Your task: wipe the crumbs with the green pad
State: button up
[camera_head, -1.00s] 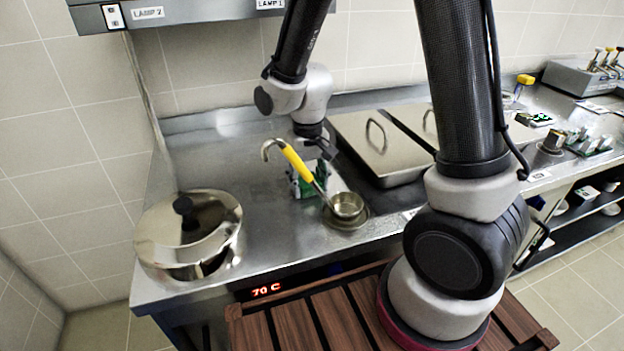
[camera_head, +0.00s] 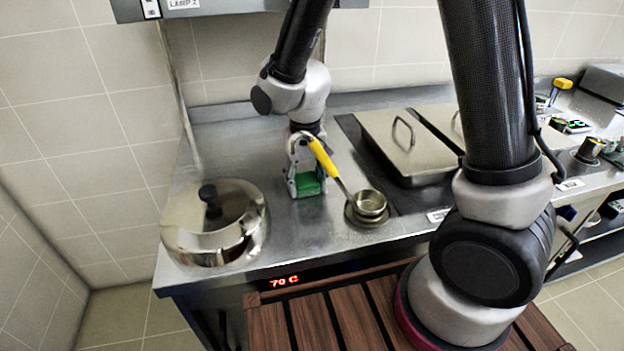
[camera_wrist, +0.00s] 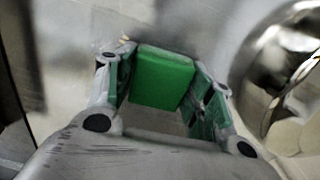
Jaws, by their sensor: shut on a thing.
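The green pad (camera_wrist: 163,76) is between the fingers of my gripper (camera_wrist: 165,95) in the wrist view, and the fingers are shut on it. In the head view my gripper (camera_head: 306,184) points down just over the steel counter, with the green pad (camera_head: 308,186) at its fingertips. I cannot tell whether the pad touches the counter. No crumbs can be made out clearly in either view; small brownish specks (camera_wrist: 99,47) show beside the pad in the wrist view.
A lidded steel pot (camera_head: 214,228) stands left of my gripper. A ladle with a yellow handle (camera_head: 324,159) leans close on the right, its bowl on a small round dish (camera_head: 369,220). Lidded pans (camera_head: 408,140) lie further right. The counter (camera_head: 285,245) in front is bare.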

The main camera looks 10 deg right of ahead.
aim_at(279, 195)
jog(key=shift+a, duration=1.6)
jog(key=shift+a+f, duration=0.1)
jog(key=shift+a, duration=1.65)
jog(key=shift+r, duration=3)
notch_tip(279, 195, up, 3)
jog(key=shift+d, duration=0.1)
